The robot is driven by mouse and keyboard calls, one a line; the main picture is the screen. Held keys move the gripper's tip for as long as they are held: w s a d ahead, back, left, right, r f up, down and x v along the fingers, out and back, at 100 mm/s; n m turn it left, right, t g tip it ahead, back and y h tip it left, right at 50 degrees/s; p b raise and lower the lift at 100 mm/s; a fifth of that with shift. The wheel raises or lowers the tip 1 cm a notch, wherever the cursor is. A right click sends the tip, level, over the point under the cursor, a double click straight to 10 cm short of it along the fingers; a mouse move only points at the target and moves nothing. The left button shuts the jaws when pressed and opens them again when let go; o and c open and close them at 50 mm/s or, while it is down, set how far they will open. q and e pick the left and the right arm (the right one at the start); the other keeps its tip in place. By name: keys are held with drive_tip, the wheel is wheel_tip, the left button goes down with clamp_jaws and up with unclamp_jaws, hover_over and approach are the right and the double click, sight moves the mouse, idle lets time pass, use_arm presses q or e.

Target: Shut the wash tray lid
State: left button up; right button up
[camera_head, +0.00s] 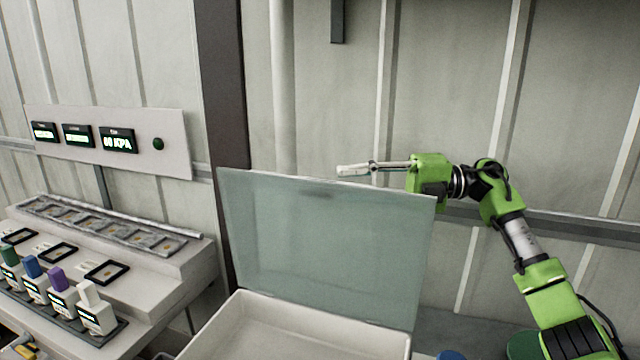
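The wash tray (232,328) is a white open box at the bottom centre, and its inside looks empty where it shows. Its lid (325,250) is a translucent grey-green panel standing open, nearly upright, at the tray's back edge. My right gripper (354,170) is level, pointing left, just above the lid's top edge in the picture. The lid's top right corner overlaps the lower part of its green body, so the gripper seems to be behind the lid. Contact cannot be made out. The fingers show edge-on, with nothing seen between them. My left gripper is not in view.
A stepped bench (150,280) on the left holds several small bottles with coloured caps and black square frames. A panel with displays (105,140) hangs on the wall above it. A dark post (222,90) rises behind the lid's left side. The air above the tray is clear.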

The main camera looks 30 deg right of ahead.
sight(320, 187)
drive_tip(key=p+x, duration=0.1)
drive_tip(key=x, duration=0.5)
clamp_jaws()
